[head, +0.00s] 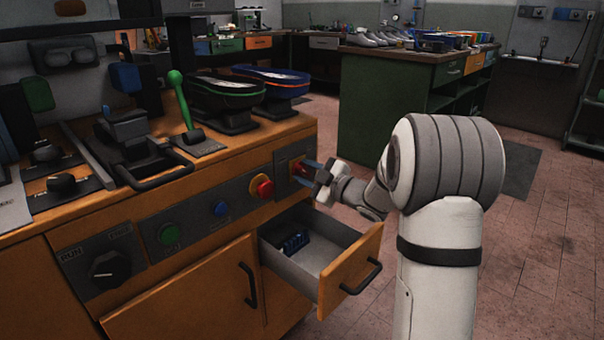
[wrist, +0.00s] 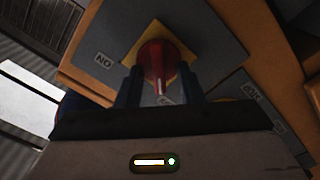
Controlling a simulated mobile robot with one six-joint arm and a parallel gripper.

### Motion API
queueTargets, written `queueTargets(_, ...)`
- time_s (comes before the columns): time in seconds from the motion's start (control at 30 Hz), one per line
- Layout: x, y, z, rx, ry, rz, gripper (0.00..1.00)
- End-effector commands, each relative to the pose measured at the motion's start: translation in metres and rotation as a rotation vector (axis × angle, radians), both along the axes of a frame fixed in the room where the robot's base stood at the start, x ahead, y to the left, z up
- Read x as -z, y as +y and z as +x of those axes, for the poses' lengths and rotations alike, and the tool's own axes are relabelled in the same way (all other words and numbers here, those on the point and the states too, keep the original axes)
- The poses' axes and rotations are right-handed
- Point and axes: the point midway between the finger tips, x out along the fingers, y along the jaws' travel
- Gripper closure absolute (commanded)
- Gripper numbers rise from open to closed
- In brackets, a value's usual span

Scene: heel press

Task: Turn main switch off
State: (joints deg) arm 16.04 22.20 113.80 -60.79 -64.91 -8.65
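The main switch is a red rotary knob (wrist: 163,66) on a yellow plate, set in a grey panel on the bench front. It also shows in the head view (head: 298,168), partly covered by my gripper. In the wrist view, the "ON" label (wrist: 103,60) is beside the knob, and another label below it is mostly hidden. My gripper (wrist: 162,92) has its two dark fingers apart, one on each side of the knob. A gap shows between the fingers and the knob's narrow ridge. It also shows in the head view (head: 304,174).
Left of the switch are a red emergency button (head: 262,187), a blue button (head: 221,208), a green button (head: 170,234) and a black dial (head: 110,269). An open drawer (head: 345,270) juts out below my gripper. A green-handled lever (head: 181,100) stands above. Floor on the right is clear.

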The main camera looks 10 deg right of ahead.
Motion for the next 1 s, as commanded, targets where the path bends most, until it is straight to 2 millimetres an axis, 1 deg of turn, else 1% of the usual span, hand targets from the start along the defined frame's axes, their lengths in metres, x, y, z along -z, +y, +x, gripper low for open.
queueTargets(0.17,0.001,-0.001,0.0,0.002,0.001,0.0,0.66)
queueTargets(0.27,0.0,-0.005,-0.005,0.004,0.003,0.0,0.66)
queueTargets(0.37,-0.001,-0.013,-0.016,0.006,0.003,0.0,0.66)
queueTargets(0.6,-0.002,-0.037,-0.049,0.005,0.001,0.0,0.66)
queueTargets(0.7,0.0,-0.043,-0.058,0.004,0.003,0.0,0.66)
queueTargets(0.83,0.0,-0.046,-0.064,0.001,0.001,0.001,0.66)
queueTargets(1.0,0.001,-0.046,-0.064,0.001,0.001,0.0,0.66)
